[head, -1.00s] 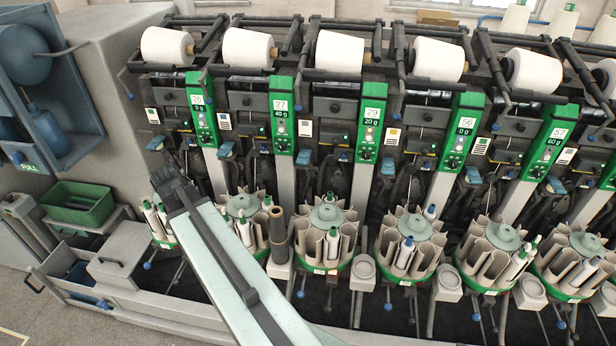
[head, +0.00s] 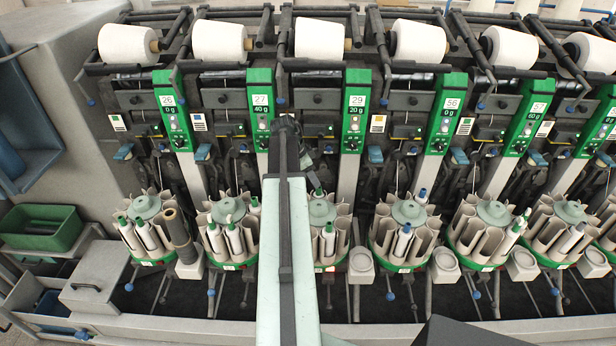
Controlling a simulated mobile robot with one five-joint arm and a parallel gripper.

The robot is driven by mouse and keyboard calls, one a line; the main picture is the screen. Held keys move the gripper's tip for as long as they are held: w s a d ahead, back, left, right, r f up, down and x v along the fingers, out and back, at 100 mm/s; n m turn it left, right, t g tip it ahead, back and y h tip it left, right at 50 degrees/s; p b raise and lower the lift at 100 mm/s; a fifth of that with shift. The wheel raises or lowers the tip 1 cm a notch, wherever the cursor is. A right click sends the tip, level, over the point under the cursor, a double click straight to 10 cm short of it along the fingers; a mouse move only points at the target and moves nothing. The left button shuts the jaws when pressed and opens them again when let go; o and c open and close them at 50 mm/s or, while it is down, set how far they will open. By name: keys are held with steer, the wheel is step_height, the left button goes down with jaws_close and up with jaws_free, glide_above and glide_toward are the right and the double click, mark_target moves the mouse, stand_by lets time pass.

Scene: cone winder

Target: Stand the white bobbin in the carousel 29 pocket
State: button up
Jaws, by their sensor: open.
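Carousel 29 (head: 322,211), a round magazine of pale pockets on a green ring, stands below the green panel marked 29 (head: 357,103). My arm hides its left edge. White bobbins with green tips stand in some of its pockets, one at its front (head: 328,241). I cannot tell which pocket is free, or which white bobbin is the task's own. My gripper (head: 287,133) is at the far end of my arm, in front of the machine, up and left of carousel 29. Its fingers are hard to make out against the dark machine; nothing shows held.
Neighbouring carousels 27 (head: 228,211) and 56 (head: 408,211) also hold bobbins. A dark tube (head: 178,228) stands between carousels 26 and 27. Grey cups (head: 362,263) sit between carousels. A green bin (head: 42,229) and grey box (head: 96,275) are at left. White cones (head: 319,38) line the top.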

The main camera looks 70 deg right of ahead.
steer(key=b+x, duration=0.5)
steer(key=x, duration=0.2)
steer(key=shift+w+a+b, duration=0.15)
steer(key=shift+w+b, duration=0.05)
steer(key=shift+b, duration=0.1)
steer(key=shift+r, duration=0.1)
jaws_close()
steer(key=shift+r+p, duration=0.6)
steer(key=shift+p, duration=0.15)
steer(key=shift+r, duration=0.1)
